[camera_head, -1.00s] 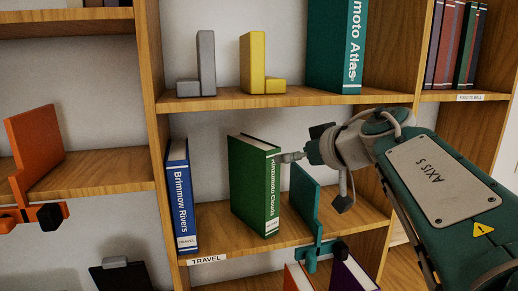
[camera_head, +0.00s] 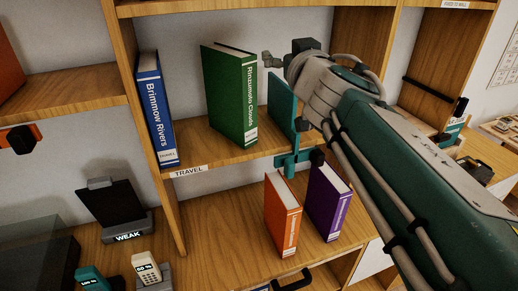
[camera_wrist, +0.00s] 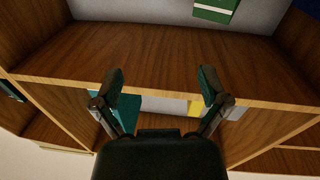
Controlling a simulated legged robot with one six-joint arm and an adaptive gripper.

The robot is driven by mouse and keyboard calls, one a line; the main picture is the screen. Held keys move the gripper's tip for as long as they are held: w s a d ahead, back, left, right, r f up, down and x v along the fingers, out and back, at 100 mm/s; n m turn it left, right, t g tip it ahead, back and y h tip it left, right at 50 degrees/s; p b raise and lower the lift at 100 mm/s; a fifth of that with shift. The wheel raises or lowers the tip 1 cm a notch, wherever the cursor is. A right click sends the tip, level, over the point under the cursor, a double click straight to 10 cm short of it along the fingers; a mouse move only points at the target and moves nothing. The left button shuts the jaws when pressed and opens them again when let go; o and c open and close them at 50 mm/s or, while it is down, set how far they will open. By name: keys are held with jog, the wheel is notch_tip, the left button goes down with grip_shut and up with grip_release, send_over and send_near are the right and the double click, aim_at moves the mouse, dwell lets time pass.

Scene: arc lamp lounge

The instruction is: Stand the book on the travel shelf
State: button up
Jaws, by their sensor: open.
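The green book "Rinzumoto Clouds" (camera_head: 230,100) stands upright on the shelf board labelled TRAVEL (camera_head: 190,171), in the middle of its bay. Part of a green book (camera_wrist: 214,10) shows at the top of the wrist view. A blue book, "Brimmow Rivers" (camera_head: 154,110), stands at the left end of the same shelf. A teal bookend (camera_head: 282,108) is right of the green book at the shelf's front edge. My gripper (camera_head: 272,61) is right of the green book's upper part and looks apart from it. In the wrist view my gripper (camera_wrist: 163,76) is open, with nothing held between its fingers.
An orange book (camera_head: 283,215) and a purple book (camera_head: 328,201) stand on the lower shelf. A dark device on a stand marked WEAK (camera_head: 112,205) and handsets (camera_head: 147,267) are at the lower left. Wooden uprights bound the bay. Board between the blue and green books is clear.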

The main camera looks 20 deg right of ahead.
jog(key=s+a+f+g, duration=0.2)
jog(key=s+f+g, duration=0.2)
jog(key=f, duration=0.5)
jog(key=s+a+f+g+y, duration=0.1)
jog(key=s+a+f+g, duration=0.2)
jog(key=s+f, duration=0.4)
jog(key=s+a+f+g+y, duration=0.1)
jog(key=s+f+g, duration=0.4)
jog(key=f, duration=0.6)
jog(key=shift+s+a+n, duration=0.3)
jog(key=shift+s+a, duration=0.4)
jog(key=shift+a, duration=0.15)
